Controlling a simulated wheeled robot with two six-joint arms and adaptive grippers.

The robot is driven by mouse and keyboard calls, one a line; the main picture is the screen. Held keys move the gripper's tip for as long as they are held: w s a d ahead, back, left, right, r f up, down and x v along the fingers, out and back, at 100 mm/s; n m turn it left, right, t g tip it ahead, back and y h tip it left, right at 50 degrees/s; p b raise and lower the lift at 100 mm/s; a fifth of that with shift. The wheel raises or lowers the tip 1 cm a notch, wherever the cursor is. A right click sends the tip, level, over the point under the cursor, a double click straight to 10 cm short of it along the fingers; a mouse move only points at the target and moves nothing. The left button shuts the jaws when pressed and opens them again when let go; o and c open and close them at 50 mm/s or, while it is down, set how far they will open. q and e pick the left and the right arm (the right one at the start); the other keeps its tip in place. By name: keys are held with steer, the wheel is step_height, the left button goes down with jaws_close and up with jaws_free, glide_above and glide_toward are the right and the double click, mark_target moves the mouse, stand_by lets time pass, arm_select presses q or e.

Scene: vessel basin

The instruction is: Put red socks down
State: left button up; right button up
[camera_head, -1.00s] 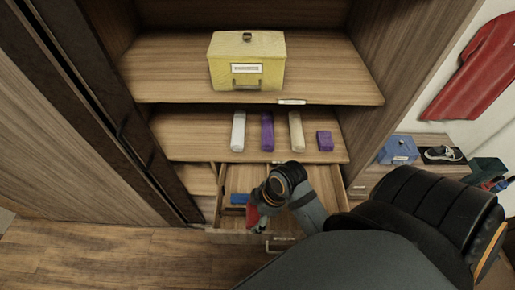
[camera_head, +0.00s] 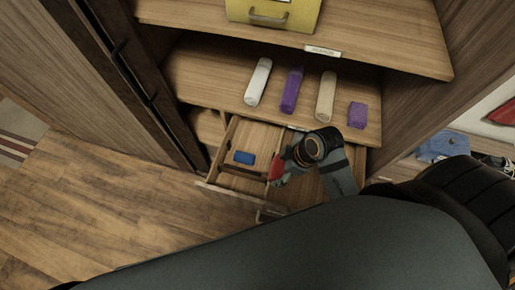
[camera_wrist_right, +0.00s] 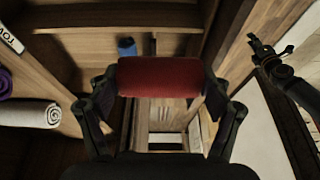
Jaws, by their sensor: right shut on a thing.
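The red socks (camera_head: 276,169), a rolled red bundle, are held in my right gripper (camera_head: 284,164) over the open drawer (camera_head: 231,193). In the right wrist view the red socks (camera_wrist_right: 160,77) lie crosswise between the two fingers of my right gripper (camera_wrist_right: 160,92), which press on their ends. A blue rolled item (camera_head: 244,157) lies in the drawer's left compartment, left of the red socks, and also shows in the right wrist view (camera_wrist_right: 127,47). What looks like my left gripper (camera_wrist_right: 268,57) shows at the right of the wrist view; its jaws are unclear.
The shelf (camera_head: 215,75) above the drawer bears white (camera_head: 258,81), purple (camera_head: 291,90) and beige (camera_head: 326,95) rolls and a purple block (camera_head: 357,115). A yellow box (camera_head: 272,12) stands on the upper shelf. The cabinet's right wall (camera_head: 413,100) borders the space. Open floor lies left.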

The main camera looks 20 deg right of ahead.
steer(key=w+a+f+p, duration=0.1)
steer(key=w+a+f, duration=0.1)
steer(key=w+f, duration=1)
steer(key=shift+w+f, duration=0.15)
steer(key=shift+w, duration=0.15)
steer(key=shift+f, duration=0.6)
steer(key=o, duration=1)
steer(key=shift+r, duration=0.1)
